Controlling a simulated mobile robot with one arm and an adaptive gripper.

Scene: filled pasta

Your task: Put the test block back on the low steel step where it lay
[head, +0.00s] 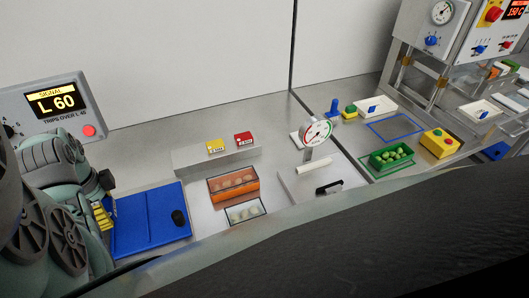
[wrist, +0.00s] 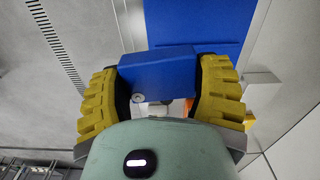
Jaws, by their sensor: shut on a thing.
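My gripper (wrist: 160,82) has its two yellow fingers shut on a blue block (wrist: 158,70) with a small round silver spot near its lower left corner, in the wrist view. In the head view the gripper's yellow finger (head: 103,216) shows at the left, over the left edge of a blue mat (head: 145,228); the block is mostly hidden there.
A display unit (head: 50,108) reading L 60 stands behind my arm. A black knob (head: 179,217) stands on the mat. An orange tray (head: 232,187) and a small clear tray (head: 245,212) sit before the step. A dial gauge (head: 316,132) stands to the right.

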